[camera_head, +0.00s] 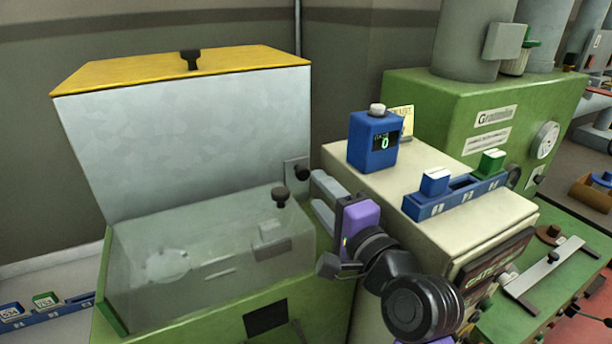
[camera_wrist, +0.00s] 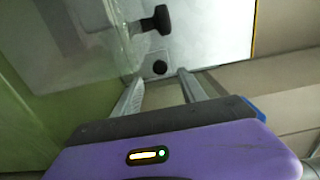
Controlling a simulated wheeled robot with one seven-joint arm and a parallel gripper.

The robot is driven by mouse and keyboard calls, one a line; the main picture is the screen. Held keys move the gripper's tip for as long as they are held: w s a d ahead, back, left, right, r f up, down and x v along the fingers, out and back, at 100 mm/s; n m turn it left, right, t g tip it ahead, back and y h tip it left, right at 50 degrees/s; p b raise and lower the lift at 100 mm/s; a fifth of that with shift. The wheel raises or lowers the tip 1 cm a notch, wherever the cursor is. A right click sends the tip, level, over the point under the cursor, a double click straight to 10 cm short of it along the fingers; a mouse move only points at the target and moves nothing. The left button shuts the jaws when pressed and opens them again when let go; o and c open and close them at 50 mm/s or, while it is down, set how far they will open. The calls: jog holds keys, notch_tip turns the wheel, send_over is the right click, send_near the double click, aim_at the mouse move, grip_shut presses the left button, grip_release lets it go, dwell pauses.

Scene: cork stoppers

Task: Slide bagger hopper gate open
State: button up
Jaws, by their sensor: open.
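My gripper (camera_head: 316,195) is open and empty, at the right edge of the green machine with the raised yellow-edged lid (camera_head: 190,130). A round black knob (camera_head: 302,173) on a small grey plate is just beyond the fingertips. In the wrist view the knob (camera_wrist: 160,67) appears between and slightly ahead of the two fingers; the fingers are not closed on it. A second black knob (camera_head: 281,195) stands on the clear cover (camera_head: 190,260) to the left. I cannot tell for sure which part is the hopper gate.
A blue counter box (camera_head: 374,142) and a blue tray (camera_head: 455,196) with blue and green blocks sit on the cream cabinet (camera_head: 400,190) to the right. A green machine (camera_head: 430,105) stands behind. A metal bar (camera_head: 545,265) lies on the green surface at lower right.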

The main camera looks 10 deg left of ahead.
aim_at(304, 176)
jog(key=p+x, duration=0.1)
jog(key=x, duration=0.4)
jog(key=shift+w+a, duration=0.25)
jog(key=shift+w, duration=0.05)
grip_shut()
dwell(1.2)
